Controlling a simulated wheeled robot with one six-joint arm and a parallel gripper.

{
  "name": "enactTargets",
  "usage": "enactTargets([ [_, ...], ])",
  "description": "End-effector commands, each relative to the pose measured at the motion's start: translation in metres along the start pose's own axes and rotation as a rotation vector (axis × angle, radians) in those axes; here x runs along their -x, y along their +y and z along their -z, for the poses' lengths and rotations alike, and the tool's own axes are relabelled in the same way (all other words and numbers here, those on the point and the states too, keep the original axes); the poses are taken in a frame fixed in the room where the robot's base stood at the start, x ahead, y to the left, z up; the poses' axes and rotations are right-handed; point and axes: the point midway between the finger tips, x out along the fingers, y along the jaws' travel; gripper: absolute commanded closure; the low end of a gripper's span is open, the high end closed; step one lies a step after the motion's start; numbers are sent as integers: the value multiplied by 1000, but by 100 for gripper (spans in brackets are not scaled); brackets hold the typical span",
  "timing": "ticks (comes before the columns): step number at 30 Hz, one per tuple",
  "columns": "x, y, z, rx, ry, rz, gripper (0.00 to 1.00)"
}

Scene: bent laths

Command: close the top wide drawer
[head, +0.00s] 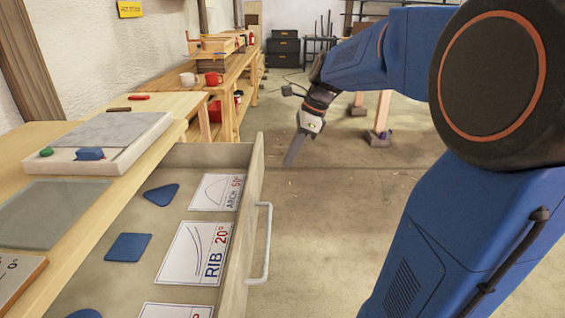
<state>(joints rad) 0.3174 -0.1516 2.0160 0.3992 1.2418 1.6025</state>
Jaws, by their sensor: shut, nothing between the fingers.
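The top wide drawer (254,190) stands pulled out from under the wooden bench on the left. Its front panel faces right and carries a pale bar handle (266,245). Inside lie blue flat shapes (128,247) and white cards, among them one marked RIB 20° (195,252) and one marked ARCH (217,192). My gripper (290,160) is shut and empty, pointing down in the air beyond the far end of the drawer front, to its right. It appears apart from the drawer and its handle. The near end of the drawer is cut off by the frame.
The bench top (40,135) holds a grey slab (105,128) with a green and a blue piece. A farther bench (215,72) carries red and white mugs. A wooden trestle foot (378,136) stands beyond my arm. Floor right of the drawer is clear.

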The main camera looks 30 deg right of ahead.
Motion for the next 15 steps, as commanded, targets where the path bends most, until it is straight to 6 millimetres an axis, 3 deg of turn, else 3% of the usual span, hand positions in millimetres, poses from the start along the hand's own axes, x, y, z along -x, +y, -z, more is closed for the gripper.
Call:
enactTargets([
  [15, -88, 1, -3, 5, 1, -3, 100],
])
